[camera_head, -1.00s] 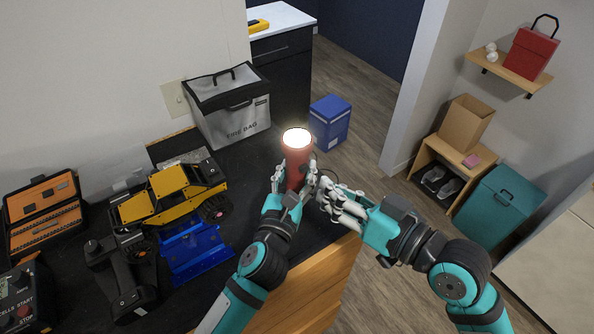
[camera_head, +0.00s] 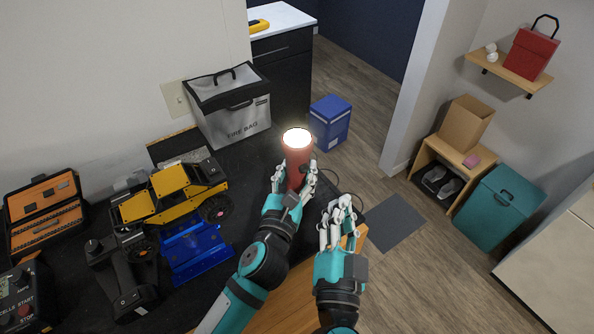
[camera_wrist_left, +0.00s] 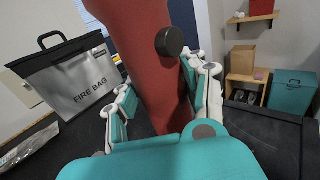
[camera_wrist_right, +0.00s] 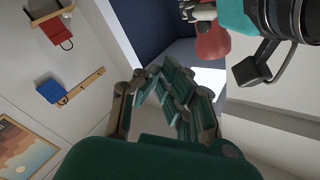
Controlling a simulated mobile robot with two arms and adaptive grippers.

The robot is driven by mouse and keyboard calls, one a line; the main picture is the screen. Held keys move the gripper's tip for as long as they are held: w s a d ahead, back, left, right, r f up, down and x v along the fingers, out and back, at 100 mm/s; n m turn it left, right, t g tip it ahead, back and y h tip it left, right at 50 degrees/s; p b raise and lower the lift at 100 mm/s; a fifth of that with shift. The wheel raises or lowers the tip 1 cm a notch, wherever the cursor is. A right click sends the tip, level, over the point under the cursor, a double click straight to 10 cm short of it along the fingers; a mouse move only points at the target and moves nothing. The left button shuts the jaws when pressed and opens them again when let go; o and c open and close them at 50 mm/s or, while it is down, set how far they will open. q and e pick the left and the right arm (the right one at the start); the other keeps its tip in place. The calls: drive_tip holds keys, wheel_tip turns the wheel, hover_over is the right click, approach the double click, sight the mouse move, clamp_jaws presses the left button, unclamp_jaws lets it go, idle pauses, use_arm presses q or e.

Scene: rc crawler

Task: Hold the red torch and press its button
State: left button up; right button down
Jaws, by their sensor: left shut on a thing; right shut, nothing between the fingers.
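The red torch (camera_head: 297,152) stands upright in my left gripper (camera_head: 293,183), above the black table, and its top lens glows bright white. In the left wrist view the torch (camera_wrist_left: 155,60) fills the middle between the fingers, with a dark round button (camera_wrist_left: 170,41) on its side. My right gripper (camera_head: 340,212) is shut and empty, below and right of the torch and apart from it. In the right wrist view the red torch end (camera_wrist_right: 212,42) shows at the top, beyond the right fingers (camera_wrist_right: 170,85).
On the black table are a yellow crawler (camera_head: 172,195), a blue stand (camera_head: 195,250), a black controller (camera_head: 120,280), an orange-lined toolbox (camera_head: 45,210) and a grey fire bag (camera_head: 232,110). A blue box (camera_head: 330,122) stands beyond. Floor at right is open around a dark mat (camera_head: 395,222).

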sight(305, 169)
drive_tip(key=w+a, duration=0.4)
drive_tip(key=w, duration=0.3)
drive_tip(key=shift+r, duration=0.1)
idle(1.4)
drive_tip(key=shift+w+a, duration=0.2)
drive_tip(key=shift+w, duration=0.2)
